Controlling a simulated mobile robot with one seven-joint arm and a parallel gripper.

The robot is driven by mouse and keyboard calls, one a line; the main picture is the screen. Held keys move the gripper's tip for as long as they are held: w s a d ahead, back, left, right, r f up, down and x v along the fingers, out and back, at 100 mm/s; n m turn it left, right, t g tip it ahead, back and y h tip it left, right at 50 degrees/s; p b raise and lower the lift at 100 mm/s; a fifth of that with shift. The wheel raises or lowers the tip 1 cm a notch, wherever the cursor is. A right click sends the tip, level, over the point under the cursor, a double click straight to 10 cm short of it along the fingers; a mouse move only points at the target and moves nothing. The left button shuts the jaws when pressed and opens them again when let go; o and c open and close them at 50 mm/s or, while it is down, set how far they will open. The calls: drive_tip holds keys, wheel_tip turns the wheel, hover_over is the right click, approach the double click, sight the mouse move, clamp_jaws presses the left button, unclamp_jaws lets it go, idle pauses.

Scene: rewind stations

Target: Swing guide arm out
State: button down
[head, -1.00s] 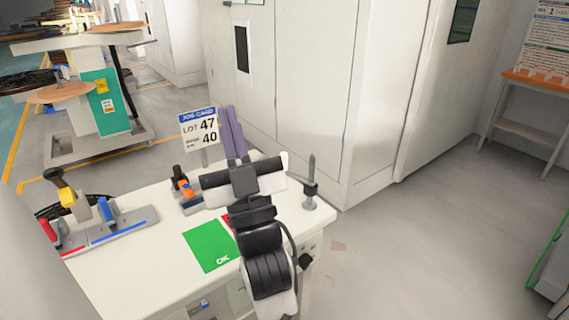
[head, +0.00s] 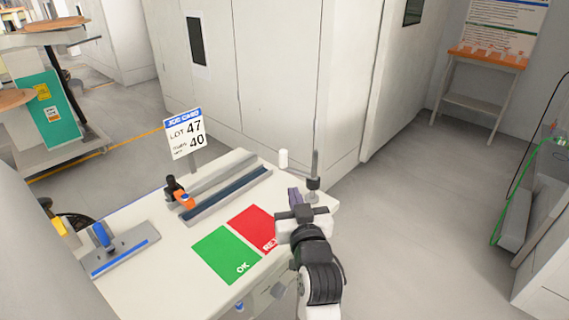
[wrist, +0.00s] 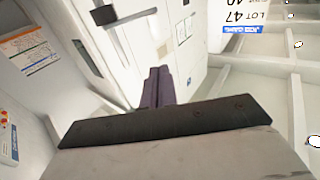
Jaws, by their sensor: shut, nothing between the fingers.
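At the table's back right corner stands a thin grey post with a black collar (head: 313,184). A white roller (head: 283,158) stands just left of it; I take these as the guide arm, though the link between them is hardly visible. My gripper (head: 294,194) is at the table's right end, in front of and slightly left of the post, with its purple fingers shut and empty. In the wrist view the fingers (wrist: 158,84) are together. A dark block on a rod (wrist: 103,15), apparently the post, shows at the upper left, apart from the fingers.
The table (head: 150,210) bears a grooved rail (head: 230,195), an orange-and-black clamp (head: 181,194), a green OK mat (head: 225,255), a red mat (head: 255,228) and a job card (head: 185,133). White cabinets (head: 260,80) stand behind.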

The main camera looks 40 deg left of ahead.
sight(285, 159)
drive_tip(key=p+x, duration=0.1)
drive_tip(key=x, duration=0.3)
drive_tip(key=f+p+x, duration=0.1)
drive_tip(key=x, duration=0.4)
drive_tip(key=p+x, duration=0.1)
drive_tip(key=x, duration=0.3)
drive_tip(key=shift+w+f+p, duration=0.2)
drive_tip(key=shift+w+p, duration=0.1)
drive_tip(key=shift+p, duration=0.1)
drive_tip(key=shift+w+a+f, duration=0.1)
drive_tip(key=shift+w+a, duration=0.05)
drive_tip(key=shift+w, duration=0.05)
drive_tip(key=shift+w, duration=0.1)
drive_tip(key=shift+w+a+b, duration=0.55)
drive_tip(key=shift+w+b, duration=0.1)
drive_tip(key=shift+w, duration=0.2)
drive_tip(key=shift+s, duration=0.2)
